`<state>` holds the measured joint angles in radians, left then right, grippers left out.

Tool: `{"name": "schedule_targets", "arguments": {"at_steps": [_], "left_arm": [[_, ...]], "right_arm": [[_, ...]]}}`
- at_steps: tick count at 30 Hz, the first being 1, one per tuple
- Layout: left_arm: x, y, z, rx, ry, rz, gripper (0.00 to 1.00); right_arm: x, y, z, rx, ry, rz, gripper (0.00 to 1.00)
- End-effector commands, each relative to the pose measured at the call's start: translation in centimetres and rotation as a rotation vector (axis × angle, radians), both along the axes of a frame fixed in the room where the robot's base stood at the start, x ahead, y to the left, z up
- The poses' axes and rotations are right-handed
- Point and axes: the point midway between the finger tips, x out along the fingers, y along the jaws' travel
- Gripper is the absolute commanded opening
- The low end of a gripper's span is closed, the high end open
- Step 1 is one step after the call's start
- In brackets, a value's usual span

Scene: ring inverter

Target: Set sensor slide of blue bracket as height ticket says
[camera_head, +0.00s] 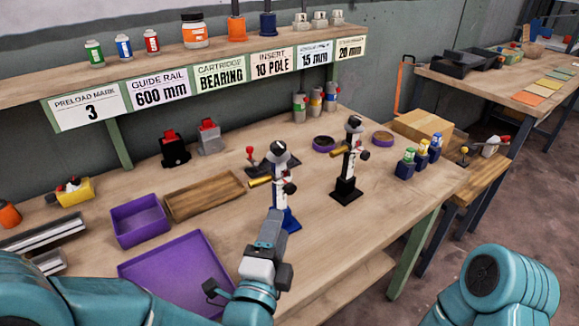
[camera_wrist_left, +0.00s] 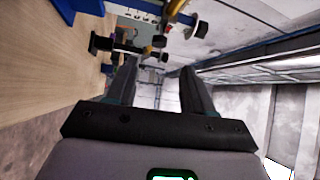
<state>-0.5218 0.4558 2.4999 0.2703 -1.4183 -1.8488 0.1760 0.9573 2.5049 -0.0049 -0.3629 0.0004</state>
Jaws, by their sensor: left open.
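The blue bracket has a blue base (camera_head: 291,221), a pale upright post with a black top, and a slide with a yellow barrel (camera_head: 260,181) and a black knob (camera_head: 290,188). In the left wrist view its blue base (camera_wrist_left: 75,8) is cut by the top edge. My left gripper (camera_head: 273,219) is in front of the post's lower part and hides some of it. In the wrist view its fingers (camera_wrist_left: 157,75) are apart with nothing between them.
A similar black bracket (camera_head: 347,188) stands to the right. Purple trays (camera_head: 140,222) and a wooden tray (camera_head: 205,193) lie left. Small bottles in blue holders (camera_head: 421,157) stand near the right end. Some bare bench lies right of the blue bracket.

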Motion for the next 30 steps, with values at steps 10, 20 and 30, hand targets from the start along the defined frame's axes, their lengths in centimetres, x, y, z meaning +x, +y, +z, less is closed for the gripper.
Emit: {"name": "schedule_targets", "arguments": {"at_steps": [10, 20, 30], "left_arm": [[7.8, -1.6, 0.9, -0.001, 0.0, 0.002, 0.52], [11.1, -2.3, 1.2, -0.001, 0.0, 0.0, 0.52], [11.1, -2.4, 1.2, -0.001, 0.0, 0.0, 0.26]], "right_arm": [[0.0, 0.0, 1.7, 0.0, 0.0, 0.0, 0.43], [0.0, 0.0, 2.1, 0.0, 0.0, 0.0, 0.43], [0.0, 0.0, 2.1, 0.0, 0.0, 0.0, 0.43]]}}
